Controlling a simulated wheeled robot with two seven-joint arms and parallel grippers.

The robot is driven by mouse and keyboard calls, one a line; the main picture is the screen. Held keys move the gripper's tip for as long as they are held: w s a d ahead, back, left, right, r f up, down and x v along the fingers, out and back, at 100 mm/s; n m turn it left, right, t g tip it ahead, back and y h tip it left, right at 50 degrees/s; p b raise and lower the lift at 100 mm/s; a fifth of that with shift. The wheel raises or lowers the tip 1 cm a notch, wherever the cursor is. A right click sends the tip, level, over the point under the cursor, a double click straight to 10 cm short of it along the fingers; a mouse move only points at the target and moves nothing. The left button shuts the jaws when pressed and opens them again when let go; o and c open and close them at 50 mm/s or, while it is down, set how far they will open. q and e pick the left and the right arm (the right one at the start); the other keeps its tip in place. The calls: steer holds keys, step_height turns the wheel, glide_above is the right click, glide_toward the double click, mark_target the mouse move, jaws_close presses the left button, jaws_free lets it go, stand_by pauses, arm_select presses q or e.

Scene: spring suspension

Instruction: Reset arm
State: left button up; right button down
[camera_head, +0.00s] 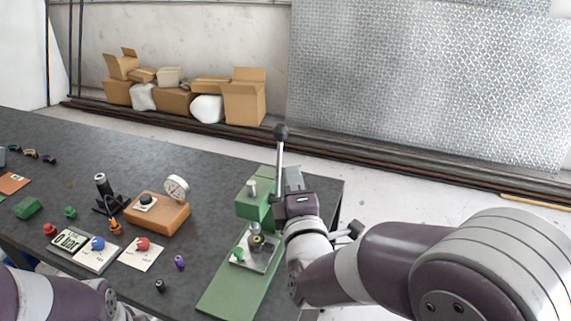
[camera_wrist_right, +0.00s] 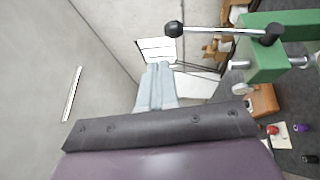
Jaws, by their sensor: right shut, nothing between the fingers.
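My right gripper (camera_head: 293,178) is shut and empty, pointing up beside the green press (camera_head: 250,205) at the right part of the table. In the right wrist view its grey fingers (camera_wrist_right: 157,85) are together with nothing between them. The press's lever (camera_head: 280,150) stands upright with a black ball on top, close to the gripper in the head view. In the wrist view the lever (camera_wrist_right: 215,30) and green press (camera_wrist_right: 265,62) are to the right, apart from the fingers. My left arm shows at the bottom left, its gripper outside the picture.
On the press's green base (camera_head: 222,290) sits a metal plate (camera_head: 243,259) with a small brass-coloured part. To its left are an orange block with a dial gauge (camera_head: 176,188), a black stand (camera_head: 103,190), white cards (camera_head: 141,254) and small coloured knobs. Cardboard boxes (camera_head: 245,97) lie by the wall.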

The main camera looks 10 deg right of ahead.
steer(key=s+a+f+m+g+y+b, duration=0.1)
steer(key=s+a+f+m+g+y, duration=0.15)
steer(key=f+m+g, duration=0.4)
steer(key=s+a+f+m+g+y, duration=0.1)
steer(key=s+f+m+g, duration=0.25)
steer(key=f, duration=0.65)
steer(key=s+d+f+m+g+h+b, duration=0.1)
steer(key=s+d+f+m+g+b, duration=0.1)
steer(key=s+d+f+m+g, duration=0.5)
steer(key=s, duration=0.2)
steer(key=shift+s+d+f+g+b, duration=0.35)
steer(key=shift+f+g, duration=0.05)
steer(key=shift+s+h, duration=0.15)
steer(key=shift+h, duration=0.1)
